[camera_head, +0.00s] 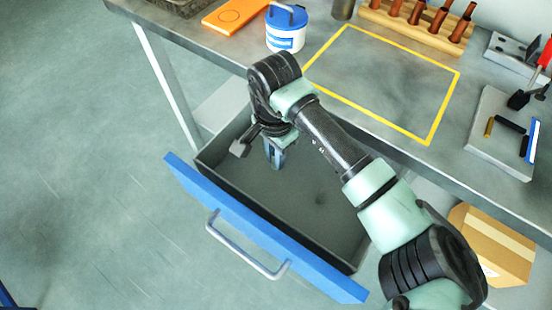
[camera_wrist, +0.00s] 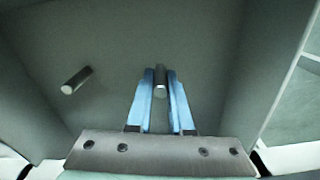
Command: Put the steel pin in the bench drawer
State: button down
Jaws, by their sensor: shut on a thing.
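The bench drawer (camera_head: 335,254) is pulled open, with a blue front, a grey handle and a dark grey inside. My gripper (camera_head: 274,162) points down into the drawer near its left end. In the wrist view, my gripper's blue fingers (camera_wrist: 160,95) are shut on a grey steel pin (camera_wrist: 160,76). The drawer floor lies beyond the pin; I cannot tell whether the pin touches it. A second grey pin (camera_wrist: 76,80) lies to the left in the wrist view, apart from the fingers. The held pin is not distinct in the head view.
The bench top (camera_head: 300,80) has a yellow-outlined area, a white tub with a blue lid (camera_head: 286,30) and an orange plate (camera_head: 236,15). A grey plate (camera_head: 500,150) at right carries brass and black pieces. A cardboard box (camera_head: 490,245) sits below the bench.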

jog(key=shift+f, duration=1)
jog(key=shift+f, duration=0.1)
jog(key=shift+f, duration=0.15)
jog(key=c, duration=0.8)
grip_release()
notch_tip(320, 180, up, 12)
jog(key=shift+r+p, duration=0.25)
jog(key=shift+p, duration=0.2)
